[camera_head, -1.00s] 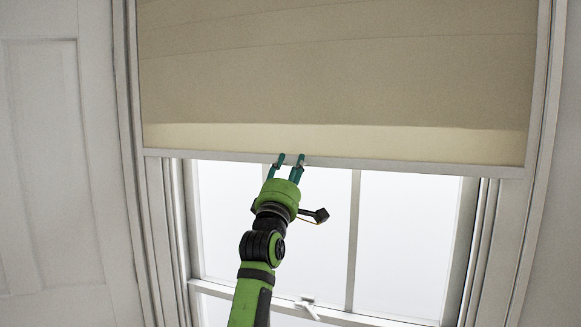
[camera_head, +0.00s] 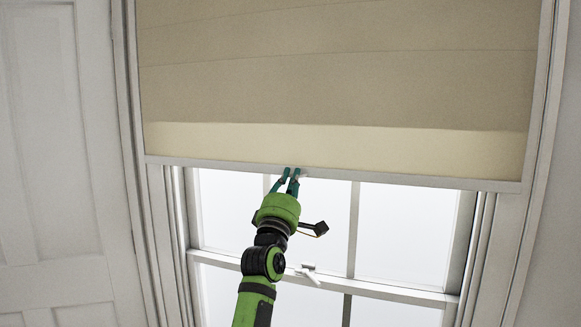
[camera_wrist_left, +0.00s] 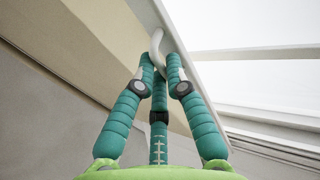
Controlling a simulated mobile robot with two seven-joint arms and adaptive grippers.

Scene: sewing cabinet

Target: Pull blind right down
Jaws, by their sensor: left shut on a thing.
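The beige blind (camera_head: 330,90) covers the upper part of the window, with a pale bottom bar (camera_head: 400,179) along its lower edge. In the left wrist view a small white curved handle (camera_wrist_left: 156,45) sits at the bar. My left gripper (camera_head: 287,173), with teal fingers on a green arm, is just below the bar. It also shows in the left wrist view (camera_wrist_left: 160,62), its fingertips shut on the handle. The handle's lower part is hidden between the fingers. My right gripper is not in view.
The window panes (camera_head: 400,235) below the blind are bright, with white glazing bars. A window latch (camera_head: 308,271) sits on the rail below. A white panelled surface (camera_head: 50,160) stands to the left. The white frame (camera_head: 540,180) borders the right side.

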